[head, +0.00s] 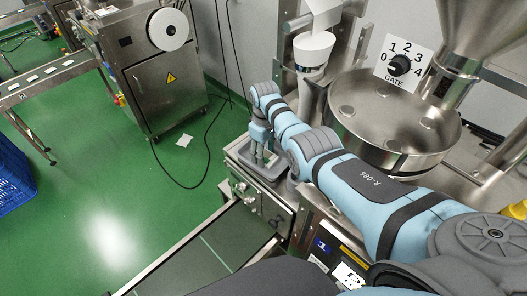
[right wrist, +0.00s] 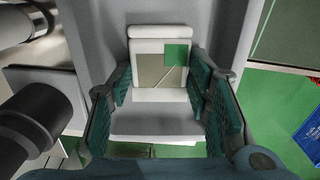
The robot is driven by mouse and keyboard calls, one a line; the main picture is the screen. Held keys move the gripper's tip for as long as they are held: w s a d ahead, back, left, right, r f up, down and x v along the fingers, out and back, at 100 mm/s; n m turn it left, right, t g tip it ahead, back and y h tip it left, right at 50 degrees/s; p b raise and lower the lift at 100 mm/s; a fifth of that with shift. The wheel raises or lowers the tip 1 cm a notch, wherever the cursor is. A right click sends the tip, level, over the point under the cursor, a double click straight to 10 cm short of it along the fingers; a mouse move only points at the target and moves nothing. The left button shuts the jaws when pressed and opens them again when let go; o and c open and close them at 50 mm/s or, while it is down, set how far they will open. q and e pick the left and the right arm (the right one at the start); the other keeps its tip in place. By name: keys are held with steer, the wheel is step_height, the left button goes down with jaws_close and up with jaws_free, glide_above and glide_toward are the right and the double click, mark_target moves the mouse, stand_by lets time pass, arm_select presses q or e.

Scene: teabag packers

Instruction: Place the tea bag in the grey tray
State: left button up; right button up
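The tea bag (right wrist: 150,65) is a pale packet with a beige middle, a string and a green tag, seen in the right wrist view. My right gripper (right wrist: 161,85) has its teal finger pads on both sides of the bag, close to its edges. I cannot tell whether the pads press on it. In the head view my right gripper (head: 262,147) points down into the grey tray (head: 271,177), and the bag is hidden there. Grey tray walls surround the bag in the right wrist view. My left gripper is not in view.
The tray sits on a metal machine with a round steel bowl (head: 437,150) and a gate dial (head: 399,65) to its right. A white bag (head: 184,140) lies on the green floor. A conveyor (head: 50,70) and a blue crate (head: 12,178) are at the left.

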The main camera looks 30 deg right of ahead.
mark_target(265, 156)
steer(key=o, duration=0.4)
steer(key=shift+w, duration=0.1)
steer(key=shift+r+p, duration=0.3)
steer(key=shift+p, duration=0.05)
step_height(265, 156, up, 3)
steer(key=shift+f+p, duration=0.1)
steer(key=shift+p, duration=0.6)
step_height(265, 156, up, 9)
steer(key=shift+b, duration=0.35)
steer(key=shift+f, duration=0.1)
